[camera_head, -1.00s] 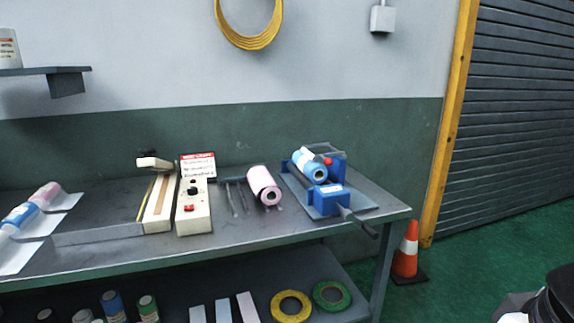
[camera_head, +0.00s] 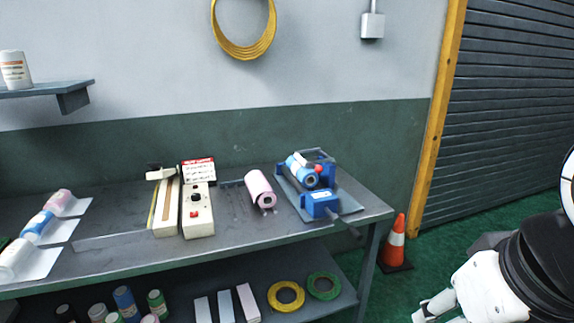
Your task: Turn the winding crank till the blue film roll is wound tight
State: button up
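The blue film roll (camera_head: 302,170) lies on the blue winding device (camera_head: 320,204) at the right end of the workbench. A red knob shows beside the roll. A dark crank handle (camera_head: 346,229) sticks out from the device's front right, past the bench edge. How tight the film is cannot be told. My arm is at the lower right, and part of my gripper (camera_head: 434,307) shows at the bottom edge, well apart from the crank. Its fingers are too cut off to tell whether they are open or shut.
A pink roll (camera_head: 260,189) lies left of the winder, beside a cream control box (camera_head: 198,211). An orange cone (camera_head: 396,242) stands on the green floor by the bench's right end. Yellow tape (camera_head: 286,296) and bottles are on the lower shelf.

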jog(key=w+d+f+t+h+b, duration=0.1)
jog(key=w+d+f+t+b, duration=0.2)
jog(key=w, duration=0.4)
jog(key=w+d+f+h+b, duration=0.1)
jog(key=w+d+f+b, duration=0.25)
jog(key=w, duration=0.45)
jog(key=w+d+f+t+h+b, duration=0.1)
jog(key=w+d+f+t+b, duration=0.2)
jog(key=w, duration=0.4)
jog(key=n+t+y+b, duration=0.2)
jog(key=t+y+b, duration=0.15)
jog(key=b, duration=0.95)
send_near(360, 238)
jog(key=s+d+r, duration=0.4)
jog(key=d, duration=0.1)
notch_tip(360, 238, down, 8)
jog(key=w+a+n+t+y+b, duration=0.1)
jog(key=w+a+t+y+b, duration=0.15)
jog(key=t+y+b, duration=0.35)
jog(key=w+a+b, duration=0.1)
jog(key=w, duration=0.3)
jog(key=w+a+g+b, duration=0.1)
jog(key=w, duration=0.3)
jog(key=w+a+g+h+b, duration=0.1)
jog(key=w, duration=0.3)
jog(key=shift+w+a+g+b, duration=0.15)
jog(key=shift+w+g+b, duration=0.1)
jog(key=shift+b, duration=0.1)
grip_shut()
